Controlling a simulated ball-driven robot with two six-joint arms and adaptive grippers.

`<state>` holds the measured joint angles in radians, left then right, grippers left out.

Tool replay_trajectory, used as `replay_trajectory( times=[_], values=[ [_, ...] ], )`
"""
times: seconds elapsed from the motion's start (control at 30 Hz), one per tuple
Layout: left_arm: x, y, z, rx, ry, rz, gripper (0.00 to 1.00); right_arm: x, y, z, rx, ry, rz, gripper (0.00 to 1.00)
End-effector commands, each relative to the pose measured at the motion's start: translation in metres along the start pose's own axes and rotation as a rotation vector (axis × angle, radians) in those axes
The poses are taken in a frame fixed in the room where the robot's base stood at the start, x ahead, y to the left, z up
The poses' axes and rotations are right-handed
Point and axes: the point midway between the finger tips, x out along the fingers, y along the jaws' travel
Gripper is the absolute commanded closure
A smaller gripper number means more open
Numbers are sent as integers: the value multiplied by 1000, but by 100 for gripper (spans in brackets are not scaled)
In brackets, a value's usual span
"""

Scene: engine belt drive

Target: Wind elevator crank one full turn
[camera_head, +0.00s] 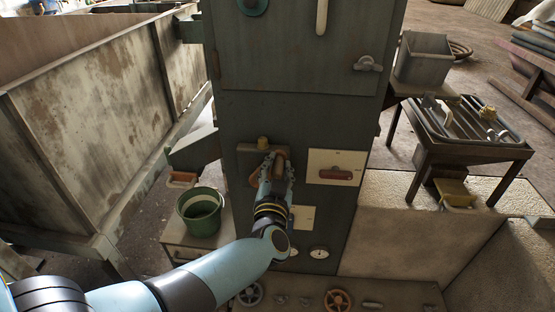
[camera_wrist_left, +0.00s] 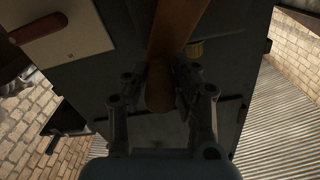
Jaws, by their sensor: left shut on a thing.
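The crank (camera_head: 281,158) is on the front of a tall dark green cabinet (camera_head: 295,110), by a small square plate with a yellow knob (camera_head: 263,142). My left gripper (camera_head: 276,171) reaches up to it from below and is shut on its handle. In the left wrist view the brown crank handle (camera_wrist_left: 160,86) lies between the two fingers of the gripper (camera_wrist_left: 160,98), and a brown arm runs up from it. The fingers partly hide the crank in the head view. My right gripper is not in view.
Right of the crank is a pale panel with a red handle (camera_head: 336,174). Gauges (camera_head: 319,253) and handwheels (camera_head: 338,300) are lower down. A green bucket (camera_head: 201,212) stands on the left. A tray table (camera_head: 470,125) stands on the right.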

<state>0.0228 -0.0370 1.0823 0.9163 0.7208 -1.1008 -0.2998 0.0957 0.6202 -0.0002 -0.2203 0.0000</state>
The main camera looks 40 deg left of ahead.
Motion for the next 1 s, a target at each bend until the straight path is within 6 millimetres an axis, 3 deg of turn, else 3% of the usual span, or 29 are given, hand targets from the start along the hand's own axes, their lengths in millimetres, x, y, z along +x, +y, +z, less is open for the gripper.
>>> replay_trajectory(
  times=[0.4, 1.0],
  values=[
    [0, 33, 18, 392, -2, 5, 100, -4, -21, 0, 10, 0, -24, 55],
    [-1, 60, 59, 941, -2, 7, 100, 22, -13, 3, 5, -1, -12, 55]
  ],
)
